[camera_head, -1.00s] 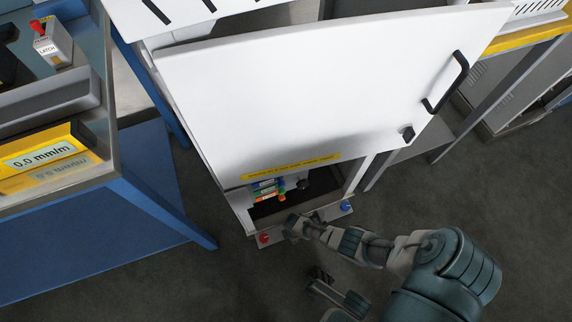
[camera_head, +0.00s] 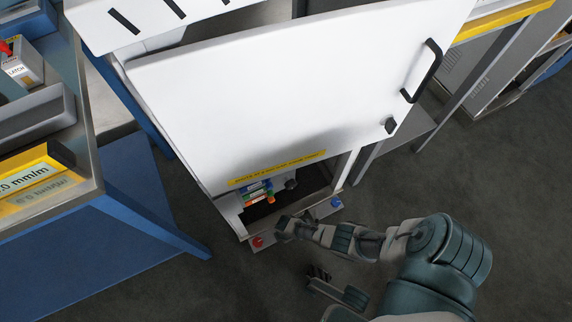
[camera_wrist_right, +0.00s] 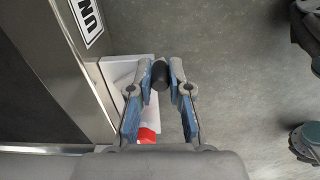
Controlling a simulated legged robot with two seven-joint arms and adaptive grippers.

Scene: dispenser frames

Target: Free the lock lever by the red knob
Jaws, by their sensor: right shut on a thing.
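The red knob (camera_head: 258,242) sits at the left end of a light ledge along the cabinet's lower front edge. In the right wrist view the red knob (camera_wrist_right: 147,135) shows partly behind my fingers. My right gripper (camera_head: 280,228) is at this ledge, just right of the red knob. In the wrist view my right gripper (camera_wrist_right: 160,78) has its fingertips closed on a short black cylindrical grip (camera_wrist_right: 160,74), which looks like the handle of the lock lever. The rest of the lever is hidden.
A blue knob (camera_head: 336,203) sits at the ledge's right end. The white door panel (camera_head: 290,90) with a black handle (camera_head: 424,72) overhangs the opening, where coloured blocks (camera_head: 257,192) show. A blue bench (camera_head: 90,240) stands left.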

